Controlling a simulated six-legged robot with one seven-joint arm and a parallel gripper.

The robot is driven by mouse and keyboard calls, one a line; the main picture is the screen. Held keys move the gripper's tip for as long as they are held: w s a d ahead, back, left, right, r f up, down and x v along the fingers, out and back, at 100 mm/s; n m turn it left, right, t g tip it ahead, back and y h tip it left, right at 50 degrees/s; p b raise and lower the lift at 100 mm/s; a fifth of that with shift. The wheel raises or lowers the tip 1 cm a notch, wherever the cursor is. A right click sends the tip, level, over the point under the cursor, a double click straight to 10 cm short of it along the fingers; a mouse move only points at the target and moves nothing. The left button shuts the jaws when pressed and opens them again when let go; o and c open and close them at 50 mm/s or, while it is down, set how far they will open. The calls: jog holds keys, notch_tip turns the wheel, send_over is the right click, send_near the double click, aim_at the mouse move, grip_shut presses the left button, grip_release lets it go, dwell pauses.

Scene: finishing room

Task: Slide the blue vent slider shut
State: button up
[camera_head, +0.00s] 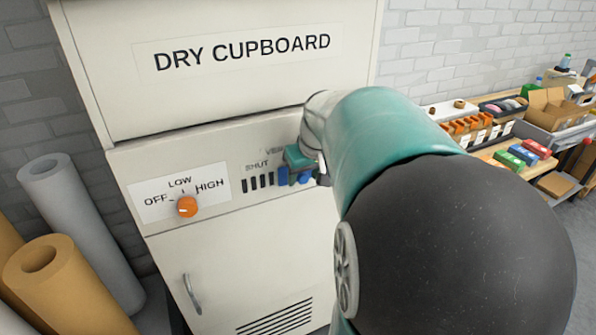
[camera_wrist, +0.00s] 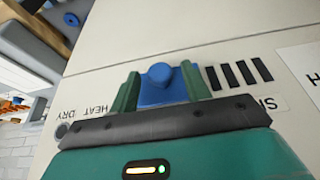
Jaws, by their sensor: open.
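The blue vent slider (camera_wrist: 172,94) is on the front panel of the dry cupboard (camera_head: 240,95). In the wrist view its round knob stands between the two green fingers of my gripper (camera_wrist: 160,70). The gripper is open, with one finger on each side of the knob; I cannot tell whether either touches it. In the head view my gripper (camera_head: 300,165) covers part of the blue slider (camera_head: 283,176). Several dark vent slots (camera_head: 258,182) show uncovered left of the slider, under the SHUT label (camera_head: 257,166). My arm hides the panel to the right.
An orange knob (camera_head: 187,207) with OFF, LOW and HIGH marks is left of the slots. A door handle (camera_head: 192,293) and a lower grille (camera_head: 275,319) are below. Rolls (camera_head: 65,285) stand at left. A bench (camera_head: 500,150) with boxes is at right.

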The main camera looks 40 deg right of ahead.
grip_shut()
jog(key=w+a, duration=0.1)
jog(key=a, duration=0.2)
jog(key=w+a, duration=0.1)
jog(key=a, duration=0.2)
jog(key=w+a, duration=0.1)
jog(key=a, duration=0.3)
grip_release()
jog(key=shift+a, duration=0.25)
jog(key=shift+d, duration=0.25)
jog(key=shift+a, duration=0.1)
jog(key=v, duration=1.3)
jog(key=shift+s+r, duration=0.2)
jog(key=shift+r, duration=0.15)
